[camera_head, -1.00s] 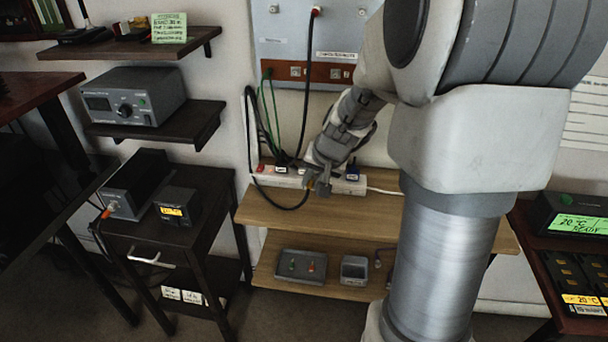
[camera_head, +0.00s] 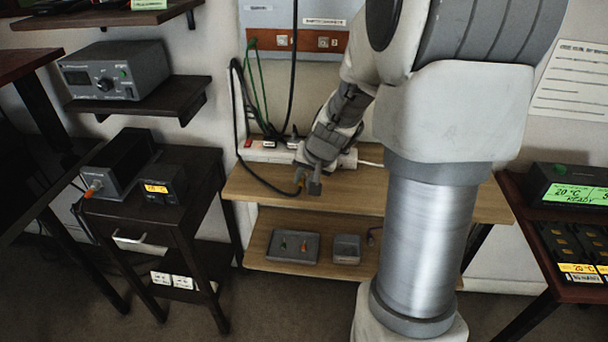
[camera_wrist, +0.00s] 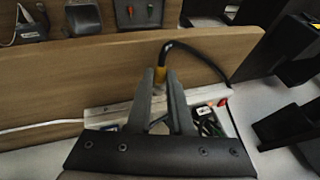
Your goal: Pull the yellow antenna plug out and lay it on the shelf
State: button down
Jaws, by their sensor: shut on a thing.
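The yellow antenna plug (camera_wrist: 160,76) is between the fingertips of my gripper (camera_wrist: 160,88) in the wrist view, with a black cable (camera_wrist: 205,60) running from its end. In the head view my gripper (camera_head: 308,186) is over the wooden shelf (camera_head: 250,187), in front of the white power strip. My gripper is shut on the plug, which shows only as a small yellow spot at the fingers (camera_head: 299,191). The plug appears clear of any socket. I cannot tell whether it touches the shelf.
The white power strip (camera_head: 262,152) lies along the back of the shelf with several plugs in it. A lower shelf (camera_head: 258,248) holds a grey tray (camera_head: 292,247) and a small grey box (camera_head: 346,249). A dark side table (camera_head: 190,205) stands to the left.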

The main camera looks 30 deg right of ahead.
aim_at(303, 195)
jog(key=shift+f, duration=0.65)
jog(key=shift+f+b, duration=0.6)
jog(key=shift+b, duration=0.3)
jog(key=shift+s+f+b, duration=0.25)
jog(key=shift+f+b, duration=0.2)
jog(key=shift+f, duration=0.1)
jog(key=c, duration=0.7)
grip_release()
jog(key=shift+w+d+r+p, duration=0.1)
jog(key=shift+d+r+p, duration=0.05)
jog(key=shift+r+p, duration=0.75)
jog(key=shift+w+r, duration=0.1)
jog(key=shift+r, duration=0.65)
